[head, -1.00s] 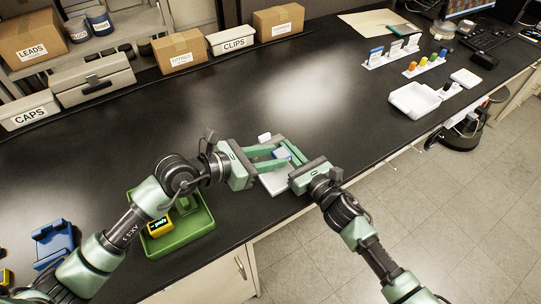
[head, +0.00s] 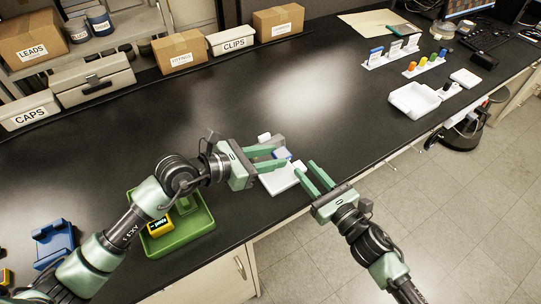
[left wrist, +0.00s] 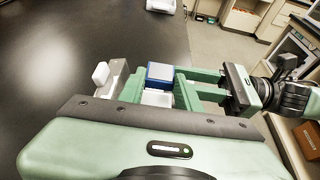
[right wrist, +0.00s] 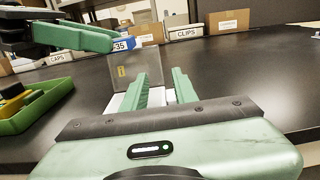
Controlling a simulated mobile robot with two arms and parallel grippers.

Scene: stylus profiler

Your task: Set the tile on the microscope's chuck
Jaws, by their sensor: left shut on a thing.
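My left gripper (head: 281,158) is shut on a small blue piece with a white label (head: 282,153), which I take to be the tile. The piece shows between the left fingers in the left wrist view (left wrist: 160,73), and its label is partly readable in the right wrist view (right wrist: 123,44). Below and just in front is a white slab (head: 280,180), seemingly the instrument's base. A grey upright part (right wrist: 135,72) stands behind it, with a white knob (head: 264,137) beside it. The chuck is hidden or unclear. My right gripper (head: 306,167) is open and empty, just right of the slab.
A green tray (head: 190,237) with a yellow device (head: 159,226) lies left of the instrument. A blue holder (head: 54,243) is further left. A white tray (head: 414,100) and racks stand at the right. Boxes line the back; the bench middle is clear.

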